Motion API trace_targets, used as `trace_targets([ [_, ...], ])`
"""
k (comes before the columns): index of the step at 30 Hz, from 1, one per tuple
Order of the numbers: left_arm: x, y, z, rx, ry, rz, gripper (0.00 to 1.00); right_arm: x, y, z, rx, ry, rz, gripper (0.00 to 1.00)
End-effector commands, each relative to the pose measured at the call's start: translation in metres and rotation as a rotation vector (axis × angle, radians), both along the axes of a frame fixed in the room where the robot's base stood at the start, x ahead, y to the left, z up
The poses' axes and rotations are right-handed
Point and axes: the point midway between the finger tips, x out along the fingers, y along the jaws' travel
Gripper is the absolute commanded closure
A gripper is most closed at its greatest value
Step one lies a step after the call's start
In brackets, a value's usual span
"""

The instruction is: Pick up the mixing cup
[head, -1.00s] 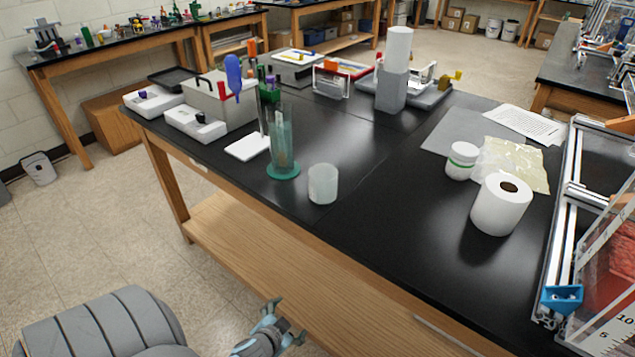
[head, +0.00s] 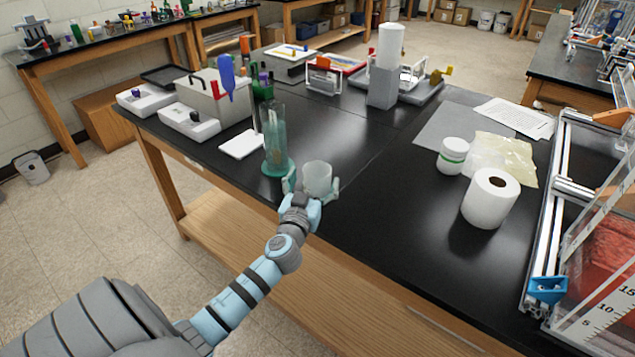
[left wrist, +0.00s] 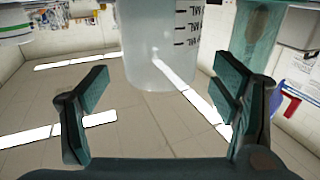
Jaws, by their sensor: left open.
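The mixing cup (head: 317,176), a translucent whitish beaker, stands upright near the front edge of the black table. In the left wrist view the cup (left wrist: 160,50) shows dark volume marks and lies ahead, between the lines of the two fingers. My left gripper (head: 312,188) is open, with one finger on each side of the cup in the head view. In the left wrist view the fingers of my gripper (left wrist: 164,92) are spread with a gap to the cup's wall. Whether the cup is fully between the fingertips is hard to tell. My right gripper is not in view.
A tall greenish cylinder (head: 277,140) on a teal base stands close left of the cup. A white pad (head: 241,143) lies behind it. A white jar (head: 453,155) and a paper roll (head: 490,198) stand at the right. The black tabletop (head: 385,215) right of the cup is clear.

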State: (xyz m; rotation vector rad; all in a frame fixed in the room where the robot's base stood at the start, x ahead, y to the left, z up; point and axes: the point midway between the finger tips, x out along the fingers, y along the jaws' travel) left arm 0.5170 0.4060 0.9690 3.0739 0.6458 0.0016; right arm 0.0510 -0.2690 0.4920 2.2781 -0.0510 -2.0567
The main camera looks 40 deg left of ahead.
Motion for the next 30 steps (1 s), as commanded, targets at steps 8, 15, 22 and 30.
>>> trace_targets([
  [8,0.0128,0.0055,0.0002,0.001,0.0,-0.002,0.2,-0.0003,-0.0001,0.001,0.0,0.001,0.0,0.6],
  [15,0.0125,0.0053,0.0001,0.001,0.0,-0.002,0.55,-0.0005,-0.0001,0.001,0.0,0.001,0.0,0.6],
  [22,0.0123,0.0053,0.0001,0.001,0.0,-0.001,0.63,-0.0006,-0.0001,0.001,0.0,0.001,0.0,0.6],
  [30,0.0122,0.0055,0.0044,0.002,0.001,-0.001,0.63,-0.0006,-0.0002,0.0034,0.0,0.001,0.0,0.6],
])
